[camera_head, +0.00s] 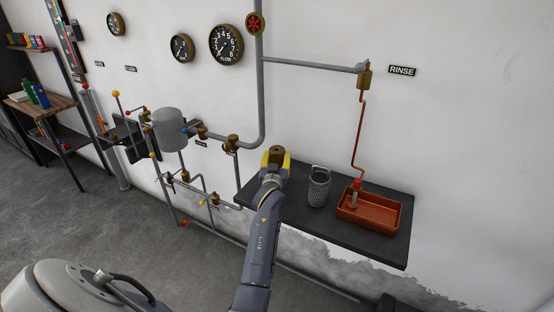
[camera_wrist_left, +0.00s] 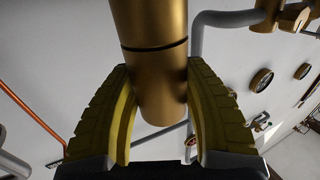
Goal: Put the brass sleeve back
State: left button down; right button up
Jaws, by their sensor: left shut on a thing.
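The brass sleeve (camera_wrist_left: 160,90) is a smooth brass cylinder between the two yellow ridged fingers of my left gripper (camera_wrist_left: 160,115) in the left wrist view. A dark ring line crosses it near the top; I cannot tell whether this is a groove or a joint between two parts. In the head view my left gripper (camera_head: 275,163) is shut on the sleeve (camera_head: 276,152), in front of the wall at the left end of the dark shelf. My right gripper is not in view.
The dark shelf (camera_head: 335,229) bears a perforated metal basket (camera_head: 319,188) and an orange tray (camera_head: 370,222) under the RINSE pipe. Grey pipes with brass fittings (camera_head: 232,144) and a grey tank (camera_head: 170,128) are left of the gripper. Gauges (camera_head: 226,45) hang above.

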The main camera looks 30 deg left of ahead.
pick_arm(q)
jog(key=c, duration=0.7)
grip_release()
jog(key=shift+f, duration=0.15)
jog(key=v, duration=1.2)
jog(key=shift+d, duration=0.1)
